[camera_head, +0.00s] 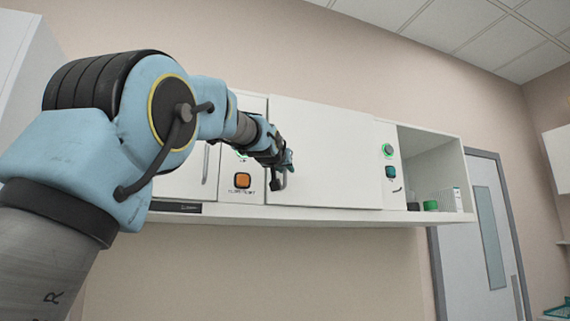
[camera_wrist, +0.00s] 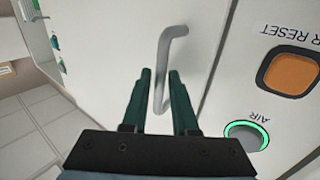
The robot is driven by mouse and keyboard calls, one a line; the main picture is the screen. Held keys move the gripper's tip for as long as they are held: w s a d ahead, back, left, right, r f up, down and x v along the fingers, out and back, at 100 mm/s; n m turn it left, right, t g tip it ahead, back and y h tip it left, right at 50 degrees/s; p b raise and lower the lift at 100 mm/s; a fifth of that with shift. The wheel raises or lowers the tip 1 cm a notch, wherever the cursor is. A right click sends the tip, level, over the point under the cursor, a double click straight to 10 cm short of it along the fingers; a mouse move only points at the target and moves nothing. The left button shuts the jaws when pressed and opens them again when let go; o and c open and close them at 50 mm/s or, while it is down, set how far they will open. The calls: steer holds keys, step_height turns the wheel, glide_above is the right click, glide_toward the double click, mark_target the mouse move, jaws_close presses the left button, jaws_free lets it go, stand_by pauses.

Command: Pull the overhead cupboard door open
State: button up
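My gripper (camera_wrist: 162,76) has dark green fingers, one on each side of the handle. The fingers are apart, with a small gap visible beside the bar, so the gripper looks open around it. In the head view my gripper (camera_head: 287,162) is at the door's lower left, with the fingers partly hidden.
A panel left of the door has an orange button (camera_head: 242,180) and a green-lit AIR button (camera_wrist: 246,135). Right of the door are a green-ringed button (camera_head: 388,150) and an open shelf compartment (camera_head: 428,165) with small items. The space below the unit is clear.

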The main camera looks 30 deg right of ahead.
jaws_close()
stand_by(1.5)
